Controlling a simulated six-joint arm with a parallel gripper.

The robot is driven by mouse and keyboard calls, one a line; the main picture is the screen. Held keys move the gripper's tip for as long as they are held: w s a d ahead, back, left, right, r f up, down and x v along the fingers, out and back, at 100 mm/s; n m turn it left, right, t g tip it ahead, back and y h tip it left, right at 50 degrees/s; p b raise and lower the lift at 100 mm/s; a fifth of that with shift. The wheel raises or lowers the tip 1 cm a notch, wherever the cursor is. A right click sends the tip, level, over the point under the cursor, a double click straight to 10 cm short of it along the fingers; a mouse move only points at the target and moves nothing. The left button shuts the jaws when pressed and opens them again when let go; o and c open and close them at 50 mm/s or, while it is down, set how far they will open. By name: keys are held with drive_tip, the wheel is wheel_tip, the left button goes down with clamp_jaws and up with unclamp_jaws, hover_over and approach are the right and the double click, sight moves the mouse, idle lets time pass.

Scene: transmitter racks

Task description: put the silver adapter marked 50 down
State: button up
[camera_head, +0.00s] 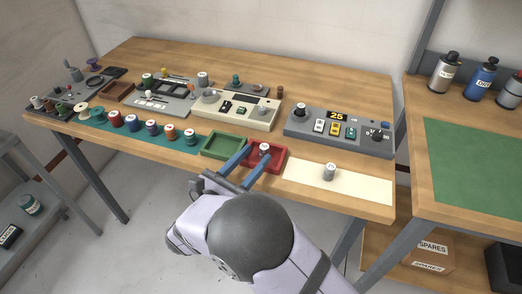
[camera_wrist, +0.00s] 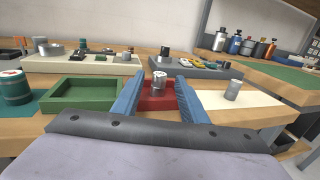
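A small silver adapter (camera_head: 264,149) with a pale top stands upright in the red tray (camera_head: 279,163). It also shows in the wrist view (camera_wrist: 159,84), between my fingertips, with red tray visible on both sides of it. Its marking is too small to read. My gripper (camera_head: 252,157) is open, its two blue fingers reaching over the tray's front, apart from the adapter as far as I can see. A second silver adapter (camera_head: 329,172) stands on the cream mat (camera_head: 362,186) to the right; it shows in the wrist view too (camera_wrist: 233,90).
A green tray (camera_head: 226,146) adjoins the red tray on the left, with a row of coloured spools (camera_head: 151,128) beyond it. A grey unit reading 25 (camera_head: 338,128) and a beige unit (camera_head: 237,108) stand behind. The cream mat is mostly clear.

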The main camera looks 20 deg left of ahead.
drive_tip(key=v, duration=0.6)
drive_tip(key=shift+s+b, duration=0.25)
drive_tip(key=shift+b, duration=0.05)
